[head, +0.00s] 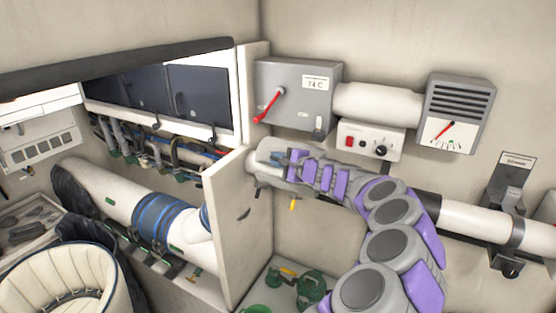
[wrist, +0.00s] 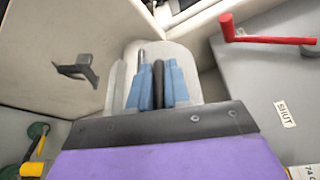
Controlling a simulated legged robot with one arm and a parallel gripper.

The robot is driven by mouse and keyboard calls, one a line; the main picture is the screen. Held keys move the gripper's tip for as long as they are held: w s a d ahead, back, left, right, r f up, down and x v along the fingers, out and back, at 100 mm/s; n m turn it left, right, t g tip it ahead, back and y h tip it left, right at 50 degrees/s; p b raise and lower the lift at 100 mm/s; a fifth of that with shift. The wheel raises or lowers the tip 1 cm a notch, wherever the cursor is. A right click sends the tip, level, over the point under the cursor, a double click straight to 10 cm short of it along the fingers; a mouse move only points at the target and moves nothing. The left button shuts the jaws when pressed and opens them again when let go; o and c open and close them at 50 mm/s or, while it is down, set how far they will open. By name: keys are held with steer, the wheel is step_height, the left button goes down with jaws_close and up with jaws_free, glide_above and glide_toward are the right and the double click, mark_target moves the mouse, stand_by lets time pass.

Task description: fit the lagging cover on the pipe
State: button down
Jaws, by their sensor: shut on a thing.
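A pale grey, rounded cover (head: 266,163) sits at the left end of the wall pipe (head: 475,218), close to the corner panel. It also shows in the wrist view (wrist: 190,62), with a dark strip between my blue fingertips. My gripper (head: 292,158) is shut on this dark part; in the wrist view the fingers (wrist: 157,85) stand close on both sides of it. My arm hides much of the pipe behind it, so I cannot tell how far the cover goes around the pipe. Right of my arm the pipe is white, with a black section (head: 426,205).
Above are a grey box with a red lever (head: 267,105), a control box (head: 368,141) and a gauge box (head: 458,115). A thin upright panel (head: 236,215) stands close left. A dark bracket (wrist: 78,70) sticks out near my gripper. Green fittings (head: 311,288) lie below.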

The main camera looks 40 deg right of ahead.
steer(key=shift+f+b, duration=1.85)
steer(key=shift+f, duration=0.35)
stand_by(1.6)
steer(key=c, duration=1)
jaws_free()
steer(key=s+d+r+b, duration=0.1)
steer(key=s+r, duration=0.1)
steer(key=s, duration=1.5)
steer(key=shift+r, duration=0.25)
